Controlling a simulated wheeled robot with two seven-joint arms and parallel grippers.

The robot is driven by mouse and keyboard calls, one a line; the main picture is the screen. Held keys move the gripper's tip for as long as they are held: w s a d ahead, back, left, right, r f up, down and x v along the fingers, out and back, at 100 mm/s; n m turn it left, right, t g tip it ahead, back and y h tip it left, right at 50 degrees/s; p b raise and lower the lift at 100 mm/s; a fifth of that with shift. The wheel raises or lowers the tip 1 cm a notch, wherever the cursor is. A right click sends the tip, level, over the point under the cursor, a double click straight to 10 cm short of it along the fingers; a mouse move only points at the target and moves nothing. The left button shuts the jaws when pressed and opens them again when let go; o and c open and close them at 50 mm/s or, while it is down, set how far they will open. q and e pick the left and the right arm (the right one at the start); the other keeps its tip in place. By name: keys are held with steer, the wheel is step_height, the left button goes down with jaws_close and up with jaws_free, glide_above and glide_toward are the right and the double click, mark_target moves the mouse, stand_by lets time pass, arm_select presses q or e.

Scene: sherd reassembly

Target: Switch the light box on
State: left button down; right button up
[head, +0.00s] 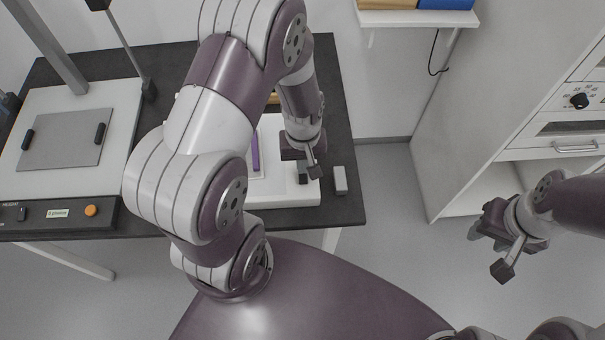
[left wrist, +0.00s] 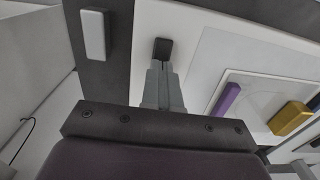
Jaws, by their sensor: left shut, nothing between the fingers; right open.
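The light box is a flat white slab (head: 285,190) on the dark table, partly hidden by my left arm. It also shows in the left wrist view (left wrist: 148,20), with a small dark switch (left wrist: 162,47) on its white border. My left gripper (head: 304,176) is over this border, shut and empty. In the left wrist view its closed fingertips (left wrist: 161,68) are right at the near edge of the switch; I cannot tell whether they touch it. I cannot tell if the panel is lit. My right gripper (head: 495,248) is open and empty, right of the table.
A purple strip (left wrist: 226,101) and a yellow block (left wrist: 290,118) lie on the box's panel. A pale grey block (head: 340,180) lies on the table beside the box. A press-like device (head: 60,140) with a control strip stands at left. A white cabinet (head: 500,100) stands at right.

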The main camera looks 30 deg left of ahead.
arm_select(q)
steer(key=shift+f+b, duration=0.3)
steer(key=shift+f, duration=0.25)
step_height(320, 180, up, 7)
steer(key=p, duration=0.7)
steer(key=shift+r, duration=0.1)
stand_by(0.4)
steer(key=s+m, duration=0.2)
step_height(320, 180, up, 13)
steer(key=m+t, duration=0.1)
steer(key=m, duration=0.4)
glide_above(300, 179)
steer(key=s+d, duration=0.2)
steer(key=shift+s+d+f, duration=0.1)
steer(key=shift+s+f, duration=0.05)
steer(key=shift+f, duration=0.05)
steer(key=shift+s, duration=0.1)
